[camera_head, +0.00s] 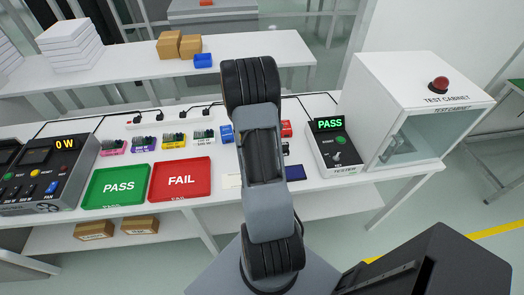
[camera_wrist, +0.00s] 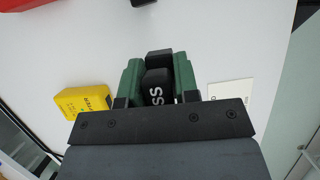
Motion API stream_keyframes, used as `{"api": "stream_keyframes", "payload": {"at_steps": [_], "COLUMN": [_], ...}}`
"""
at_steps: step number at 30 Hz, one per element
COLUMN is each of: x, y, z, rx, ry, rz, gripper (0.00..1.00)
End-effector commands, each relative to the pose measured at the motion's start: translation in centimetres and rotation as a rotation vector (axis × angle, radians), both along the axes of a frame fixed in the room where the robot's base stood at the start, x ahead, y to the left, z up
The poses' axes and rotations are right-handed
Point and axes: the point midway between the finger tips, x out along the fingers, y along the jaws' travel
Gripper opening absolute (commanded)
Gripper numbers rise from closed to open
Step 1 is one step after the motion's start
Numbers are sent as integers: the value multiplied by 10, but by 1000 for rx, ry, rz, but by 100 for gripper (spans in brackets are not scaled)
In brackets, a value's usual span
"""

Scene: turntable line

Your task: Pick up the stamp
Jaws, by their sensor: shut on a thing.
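The stamp (camera_wrist: 157,88) is a black piece with white letters ending in "SS", seen in the wrist view. My gripper (camera_wrist: 159,80) has two green fingers, one on each side of the stamp, and is shut on it. I cannot tell whether the stamp touches the table or hangs above it. In the head view my own arm hides the gripper and the stamp.
A yellow block (camera_wrist: 82,101) lies left of my gripper and a white card (camera_wrist: 231,92) right of it. The head view shows a green PASS tray (camera_head: 116,201), a red FAIL tray (camera_head: 181,195), the tester (camera_head: 337,150) and the test cabinet (camera_head: 420,95).

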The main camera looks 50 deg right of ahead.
Motion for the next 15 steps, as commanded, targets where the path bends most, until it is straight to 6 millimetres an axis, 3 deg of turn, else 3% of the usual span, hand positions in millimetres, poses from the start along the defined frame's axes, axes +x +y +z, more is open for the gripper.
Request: {"api": "stream_keyframes", "payload": {"at_steps": [7,15], "x": [-33,-73], "y": [29,65], "z": [52,75], "rx": [-1,0], "ry": [-2,0], "rz": [0,1], "gripper": [6,6]}}
